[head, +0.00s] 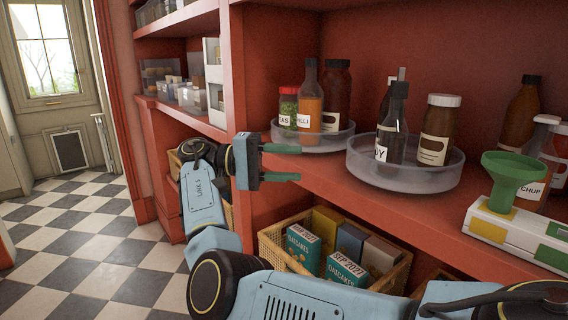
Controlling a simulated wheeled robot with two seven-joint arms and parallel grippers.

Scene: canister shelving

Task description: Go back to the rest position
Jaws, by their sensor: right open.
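My right gripper (297,163) is in front of the red shelf unit, at the left end of the shelf that holds the turntables. Its two green fingers point to the right and stand apart, with nothing between them. The upper finger overlaps the edge of the left clear turntable (312,145) in the picture; I cannot tell whether they touch. My right arm comes in from the lower right, bends at the lower middle and rises to the gripper. My left gripper is not in view.
The right turntable (405,186) holds bottles and a jar. A green funnel (513,178) stands at the right near a white-and-green box (515,226). Below, a wicker basket (270,248) holds several boxes, close behind my arm. The checkered floor (95,240) at left is open.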

